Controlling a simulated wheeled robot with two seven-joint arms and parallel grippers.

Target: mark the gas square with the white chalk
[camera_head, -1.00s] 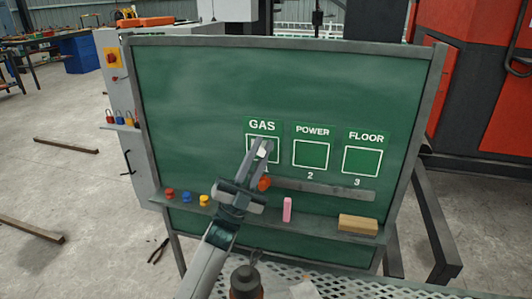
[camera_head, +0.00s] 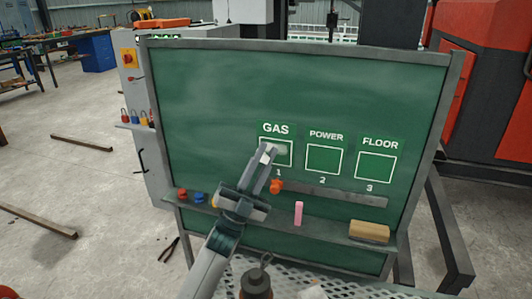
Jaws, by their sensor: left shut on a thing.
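The gas square (camera_head: 286,161) is a white outline on the green chalkboard (camera_head: 220,90), under the label GAS and above the number 1. My left gripper (camera_head: 268,155) reaches up from below, shut on the white chalk (camera_head: 266,156), of which only a small pale bit shows between the fingertips. The tips overlap the left part of the square. A pale smear shows inside the square, right of the tips. I cannot tell whether the chalk touches the board. My right gripper is not in view.
The POWER square (camera_head: 323,159) and FLOOR square (camera_head: 375,167) are empty. The ledge holds pink chalk (camera_head: 298,213), a tan eraser (camera_head: 369,232) and coloured magnets (camera_head: 199,197). An orange-red piece (camera_head: 276,186) sits beside the gripper. A dark ringed object (camera_head: 257,282) stands at the bottom.

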